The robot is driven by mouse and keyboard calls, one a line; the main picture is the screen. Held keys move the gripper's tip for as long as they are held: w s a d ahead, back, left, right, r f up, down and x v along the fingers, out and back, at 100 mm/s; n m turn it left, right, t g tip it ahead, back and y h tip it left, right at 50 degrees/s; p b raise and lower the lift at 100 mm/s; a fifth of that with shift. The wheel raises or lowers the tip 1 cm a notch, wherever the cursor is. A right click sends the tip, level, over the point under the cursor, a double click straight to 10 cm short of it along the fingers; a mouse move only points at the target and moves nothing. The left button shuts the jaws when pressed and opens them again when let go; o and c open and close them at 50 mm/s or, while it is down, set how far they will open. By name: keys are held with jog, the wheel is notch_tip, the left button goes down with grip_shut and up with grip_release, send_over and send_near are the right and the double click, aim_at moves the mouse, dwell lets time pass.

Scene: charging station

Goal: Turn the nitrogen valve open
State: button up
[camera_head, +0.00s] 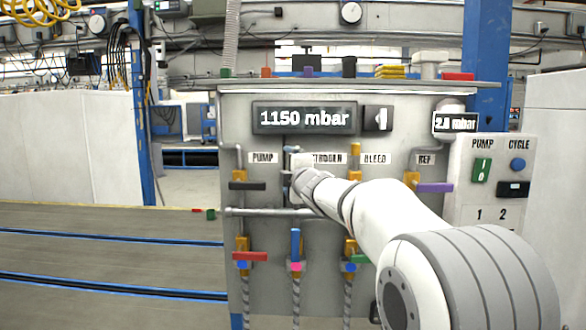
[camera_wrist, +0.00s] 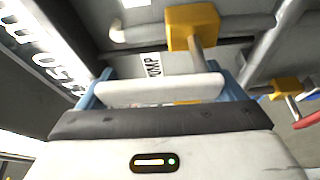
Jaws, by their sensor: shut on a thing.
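The valve panel (camera_head: 330,215) carries labels for pump, nitrogen, bleed and ref. My gripper (camera_head: 298,180) is at the nitrogen position, below its partly covered label (camera_head: 330,159). My arm hides the nitrogen valve in the head view. In the wrist view a pale, rounded handle (camera_wrist: 160,89) lies crosswise between the two blue fingers of my gripper. The gripper is shut on it. It appears to be the nitrogen valve handle, with a yellow valve body (camera_wrist: 192,28) and stem just above it. Its turn angle is hard to tell.
The pump valve's black handle (camera_head: 247,186) is level, close to the left. The bleed valve (camera_head: 355,150) and purple ref handle (camera_head: 435,187) are to the right. Lower red (camera_head: 250,256), blue (camera_head: 295,242) and green handles (camera_head: 357,259) are below. The display (camera_head: 304,117) reads 1150 mbar.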

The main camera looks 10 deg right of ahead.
jog(key=shift+a+n, duration=0.1)
jog(key=shift+n, duration=0.3)
jog(key=o, duration=1.1)
jog(key=shift+o, duration=0.2)
jog(key=v, duration=0.7)
jog(key=shift+s, duration=0.4)
